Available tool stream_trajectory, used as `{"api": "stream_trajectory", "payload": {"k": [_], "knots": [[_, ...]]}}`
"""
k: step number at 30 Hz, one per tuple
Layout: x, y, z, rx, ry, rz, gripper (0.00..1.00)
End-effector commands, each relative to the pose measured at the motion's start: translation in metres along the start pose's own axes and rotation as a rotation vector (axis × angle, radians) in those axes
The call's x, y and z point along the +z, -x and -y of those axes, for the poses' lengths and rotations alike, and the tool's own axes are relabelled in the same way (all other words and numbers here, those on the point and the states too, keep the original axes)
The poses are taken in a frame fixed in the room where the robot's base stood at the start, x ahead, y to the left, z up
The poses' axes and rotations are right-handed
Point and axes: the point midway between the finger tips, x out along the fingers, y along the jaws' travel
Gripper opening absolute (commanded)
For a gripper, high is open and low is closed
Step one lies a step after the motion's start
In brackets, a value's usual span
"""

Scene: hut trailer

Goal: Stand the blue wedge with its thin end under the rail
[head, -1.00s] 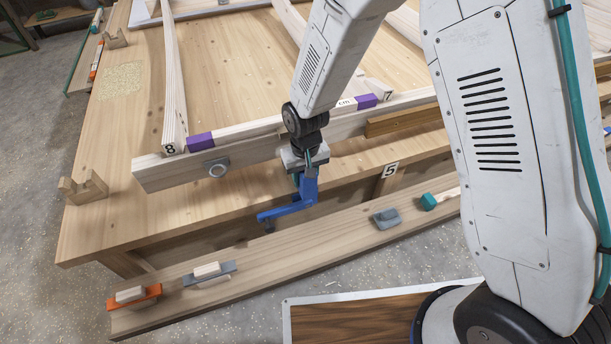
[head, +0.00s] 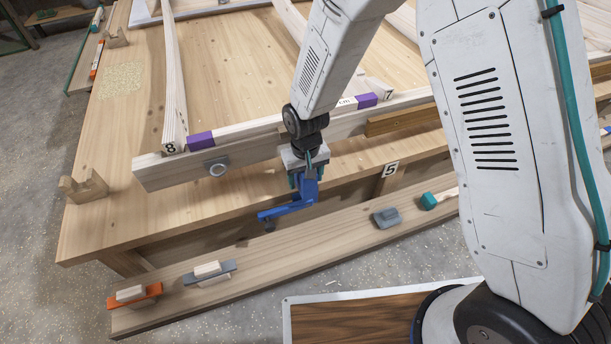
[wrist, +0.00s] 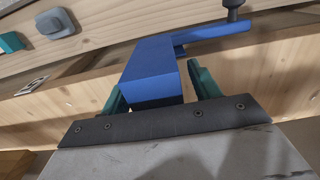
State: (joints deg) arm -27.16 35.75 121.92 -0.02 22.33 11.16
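My gripper (head: 306,180) is at the front edge of the workbench, just in front of the long wooden rail (head: 245,150). Its teal fingers (wrist: 160,92) sit on both sides of a blue piece (wrist: 150,72), seemingly shut on it. The blue piece has a thick body and a side arm with a dark knob, more like a clamp than a plain wedge. In the head view this blue piece (head: 290,209) hangs below the gripper, its arm pointing left. Its full shape is partly hidden by the gripper. I see no other clear blue wedge.
A low plank (head: 330,236) runs along the front, bearing an orange-based float (head: 135,295), a grey float (head: 209,273), a grey block (head: 386,218) and a teal-headed tool (head: 430,201). Purple blocks (head: 200,141) sit at the rail. A notched wooden block (head: 83,187) stands at left.

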Motion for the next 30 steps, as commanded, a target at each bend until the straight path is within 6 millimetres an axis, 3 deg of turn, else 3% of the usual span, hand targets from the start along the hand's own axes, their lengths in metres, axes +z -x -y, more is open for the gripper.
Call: {"api": "stream_trajectory", "payload": {"k": [8, 21, 30], "knots": [[-0.001, 0.009, 0.0, -0.001, 0.0, -0.003, 0.62], [-0.001, 0.073, 0.0, 0.0, 0.0, -0.002, 0.62], [0.0, 0.078, 0.0, 0.0, 0.0, 0.0, 0.62]]}}
